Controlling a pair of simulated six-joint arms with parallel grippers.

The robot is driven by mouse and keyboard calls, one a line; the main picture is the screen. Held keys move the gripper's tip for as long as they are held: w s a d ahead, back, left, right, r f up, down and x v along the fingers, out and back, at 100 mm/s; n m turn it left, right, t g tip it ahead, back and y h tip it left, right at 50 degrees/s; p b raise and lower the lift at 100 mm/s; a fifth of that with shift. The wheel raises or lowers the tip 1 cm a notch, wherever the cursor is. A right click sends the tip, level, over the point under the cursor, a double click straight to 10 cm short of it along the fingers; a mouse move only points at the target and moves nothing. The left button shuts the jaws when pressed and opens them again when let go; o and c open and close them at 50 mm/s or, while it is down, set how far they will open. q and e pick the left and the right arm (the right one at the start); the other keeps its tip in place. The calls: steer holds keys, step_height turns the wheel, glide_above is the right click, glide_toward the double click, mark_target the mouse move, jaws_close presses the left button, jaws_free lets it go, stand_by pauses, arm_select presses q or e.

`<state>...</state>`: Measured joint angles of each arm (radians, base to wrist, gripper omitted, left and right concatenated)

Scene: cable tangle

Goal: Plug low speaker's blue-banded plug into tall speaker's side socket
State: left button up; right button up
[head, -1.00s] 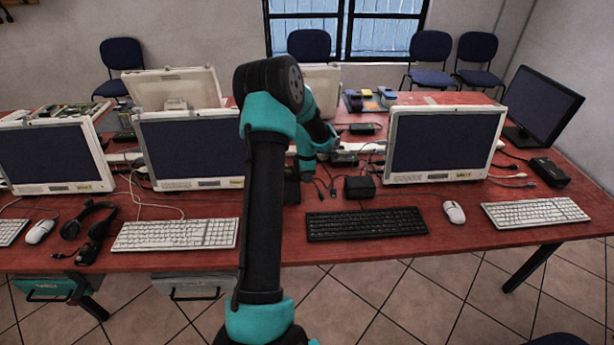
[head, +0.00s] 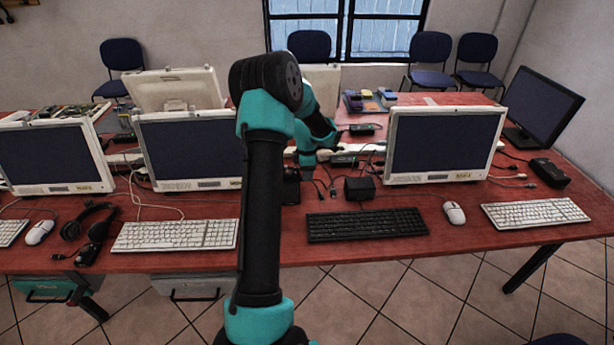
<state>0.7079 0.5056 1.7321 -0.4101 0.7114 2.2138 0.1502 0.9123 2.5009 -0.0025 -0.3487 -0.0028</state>
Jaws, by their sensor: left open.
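A low black box (head: 360,188), which looks like the low speaker, stands on the red table left of the right-hand white monitor. Another dark object (head: 291,188), possibly the tall speaker, is mostly hidden behind my left arm. Thin dark cables with small plug ends (head: 326,190) lie between them; no blue band can be made out, and the side socket is not visible. My left gripper (head: 307,171) is open, pointing down above the cables at the back of these objects. Its fingertips are small and partly hidden. My right gripper is not in view.
A black keyboard (head: 367,223) lies in front of the box, with a white mouse (head: 454,213) to its right. White monitors (head: 444,147) (head: 190,152) stand on both sides. Power strips and adapters (head: 344,160) clutter the area behind.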

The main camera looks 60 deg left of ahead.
arm_select(q)
step_height(320, 180, up, 15)
stand_by(0.4)
stand_by(0.4)
